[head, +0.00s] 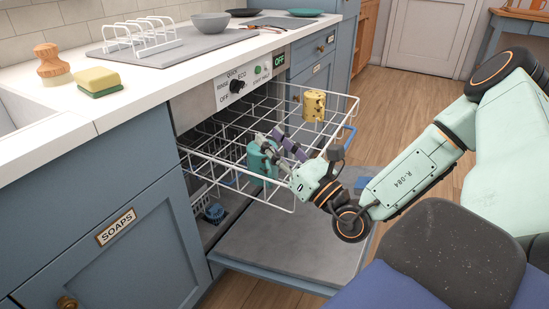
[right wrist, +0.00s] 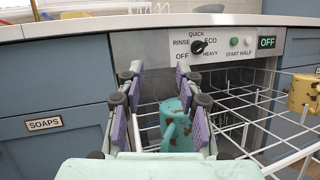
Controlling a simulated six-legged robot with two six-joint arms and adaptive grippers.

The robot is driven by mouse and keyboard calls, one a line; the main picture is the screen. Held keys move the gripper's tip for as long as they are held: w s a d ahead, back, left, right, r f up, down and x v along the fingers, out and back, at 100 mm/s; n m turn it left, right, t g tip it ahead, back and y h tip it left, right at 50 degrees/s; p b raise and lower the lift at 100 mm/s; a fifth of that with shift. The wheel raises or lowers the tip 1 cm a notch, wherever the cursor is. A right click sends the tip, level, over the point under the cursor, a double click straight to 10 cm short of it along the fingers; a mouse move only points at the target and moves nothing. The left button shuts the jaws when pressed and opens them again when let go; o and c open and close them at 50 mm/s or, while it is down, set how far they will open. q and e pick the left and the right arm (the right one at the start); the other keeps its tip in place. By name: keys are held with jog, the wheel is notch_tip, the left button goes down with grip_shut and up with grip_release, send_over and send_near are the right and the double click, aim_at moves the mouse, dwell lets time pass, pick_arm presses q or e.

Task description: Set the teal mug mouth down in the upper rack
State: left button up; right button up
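The teal mug (head: 258,162) with brown stains is at the upper rack (head: 228,172), amid its white wires near the front edge. In the right wrist view the teal mug (right wrist: 176,128) is ahead, between the fingers, with its handle toward me. In the right wrist view my right gripper (right wrist: 161,90) is open, with a visible gap left of the mug. My left gripper is not in view.
A yellow stained mug (head: 314,105) stands at the rack's right side. The dishwasher door (head: 285,248) is folded down below the rack. The counter above holds a sponge (head: 98,81), a brush (head: 52,66), a grey bowl (head: 210,23) and a white plate rack (head: 140,36).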

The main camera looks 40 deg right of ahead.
aim_at(272, 162)
jog(key=f, duration=0.1)
jog(key=s+a+f+g+y, duration=0.1)
jog(key=shift+s+a+f+n, duration=0.2)
jog(key=shift+f+n, duration=0.1)
jog(key=shift+f, duration=0.05)
dwell(0.6)
jog(key=shift+f, duration=0.1)
jog(key=shift+s, duration=0.15)
